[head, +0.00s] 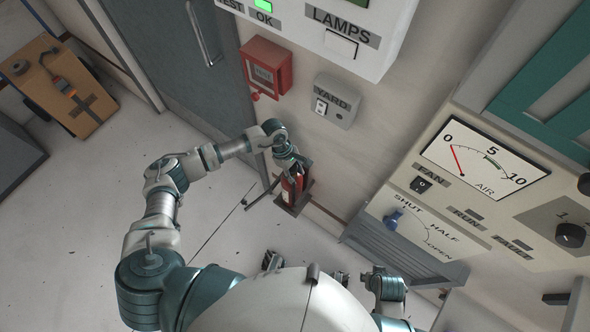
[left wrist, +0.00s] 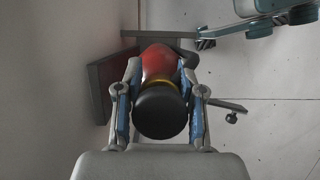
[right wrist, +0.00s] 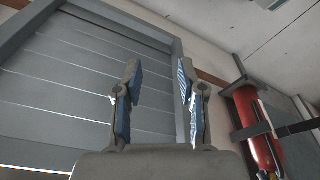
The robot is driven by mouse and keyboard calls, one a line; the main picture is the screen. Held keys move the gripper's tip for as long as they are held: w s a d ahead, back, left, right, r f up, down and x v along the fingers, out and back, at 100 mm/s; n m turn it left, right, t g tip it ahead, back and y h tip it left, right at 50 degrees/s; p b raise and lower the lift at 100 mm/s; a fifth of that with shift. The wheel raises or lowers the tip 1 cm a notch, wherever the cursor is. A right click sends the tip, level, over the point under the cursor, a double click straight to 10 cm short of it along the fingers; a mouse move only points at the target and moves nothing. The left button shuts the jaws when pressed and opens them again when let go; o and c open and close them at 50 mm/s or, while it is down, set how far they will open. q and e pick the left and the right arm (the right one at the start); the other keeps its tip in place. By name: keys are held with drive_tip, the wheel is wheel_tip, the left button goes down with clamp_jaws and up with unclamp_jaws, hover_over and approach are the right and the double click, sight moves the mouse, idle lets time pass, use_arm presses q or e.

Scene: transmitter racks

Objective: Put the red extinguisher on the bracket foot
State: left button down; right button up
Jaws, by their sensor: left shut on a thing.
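The red extinguisher (head: 291,188) is upright by the wall at the grey bracket (head: 306,186). My left gripper (head: 287,160) is above it. In the left wrist view the fingers (left wrist: 160,108) are shut around its black top (left wrist: 161,112), with the red body (left wrist: 158,62) beyond. The bracket's back plate (left wrist: 103,82) is at the left, and a bar with a knob (left wrist: 228,108) sticks out to the right. The right wrist view shows the extinguisher (right wrist: 262,135) close to the foot plate (right wrist: 236,86); I cannot tell if they touch. My right gripper (right wrist: 155,95) is open and empty.
A louvred grille (right wrist: 75,85) is in front of my right gripper. A red box (head: 266,68) and the YARD switch box (head: 338,100) are on the wall above the bracket. The gauge console (head: 470,190) is at the right.

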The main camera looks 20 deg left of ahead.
use_arm(q)
drive_tip(key=shift+w+r, duration=0.1)
drive_tip(key=shift+r, duration=0.05)
drive_tip(key=c, duration=0.8)
unclamp_jaws()
drive_tip(key=shift+o, duration=0.4)
use_arm(e)
drive_tip(key=shift+d+r, duration=0.1)
use_arm(q)
drive_tip(key=shift+r, duration=0.15)
drive_tip(key=v, duration=1.1)
drive_tip(key=shift+r+p, duration=0.25)
drive_tip(key=shift+p, duration=0.2)
use_arm(e)
drive_tip(key=f, duration=0.2)
drive_tip(key=shift+w+f, duration=0.2)
drive_tip(key=shift+f, duration=0.15)
use_arm(q)
drive_tip(key=shift+a, duration=0.15)
use_arm(e)
drive_tip(key=shift+s, duration=0.2)
